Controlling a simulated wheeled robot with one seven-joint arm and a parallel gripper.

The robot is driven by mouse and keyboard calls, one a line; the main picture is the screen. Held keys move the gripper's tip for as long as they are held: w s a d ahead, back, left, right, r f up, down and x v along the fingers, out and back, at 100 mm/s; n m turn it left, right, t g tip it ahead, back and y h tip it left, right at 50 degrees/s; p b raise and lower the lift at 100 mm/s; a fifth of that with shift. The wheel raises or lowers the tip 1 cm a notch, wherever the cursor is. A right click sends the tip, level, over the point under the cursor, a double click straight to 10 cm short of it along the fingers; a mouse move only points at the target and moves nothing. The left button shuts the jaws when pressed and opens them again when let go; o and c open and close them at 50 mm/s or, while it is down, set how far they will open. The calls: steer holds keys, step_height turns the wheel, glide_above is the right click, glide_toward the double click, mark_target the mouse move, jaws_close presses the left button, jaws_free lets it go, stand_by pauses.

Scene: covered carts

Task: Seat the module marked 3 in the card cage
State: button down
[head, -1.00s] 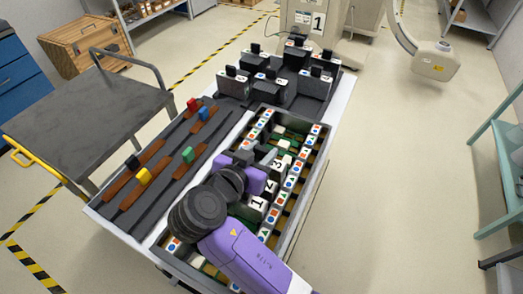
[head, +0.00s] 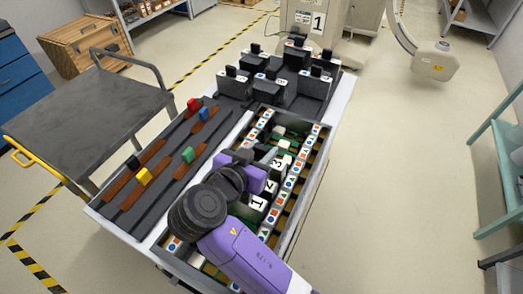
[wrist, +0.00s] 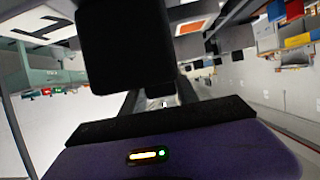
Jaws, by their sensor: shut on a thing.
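The card cage (head: 327,143) is a long tray with rows of white tiles bearing coloured shapes along its sides. My purple gripper (head: 267,158) is low over its middle and shut on the module marked 3 (head: 277,162), whose white numbered face shows beside the fingers. A module marked 1 (head: 257,202) stands in the cage nearer me. In the wrist view a black block (wrist: 125,45) fills the upper middle, in front of a dark finger edge (wrist: 160,122). The lower part of module 3 is hidden, so I cannot tell how deep it sits.
Several dark modules with black handles stand in a rack (head: 285,90) beyond the cage. On the left, a dark panel (head: 165,180) carries red, blue, green, yellow and black handles. A grey cart (head: 90,110) stands farther left.

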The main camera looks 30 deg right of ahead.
steer(key=shift+r+p, duration=1.7)
steer(key=shift+r, duration=0.95)
steer(key=shift+f+b, duration=2.9)
steer(key=shift+f, duration=0.4)
stand_by(0.5)
steer(key=c, duration=0.8)
jaws_free()
steer(key=shift+c, duration=0.2)
steer(key=v, duration=0.7)
steer(key=shift+s+a+b, duration=0.2)
steer(key=shift+a+b, duration=0.1)
steer(key=shift+a, duration=0.05)
steer(key=shift+r, duration=0.15)
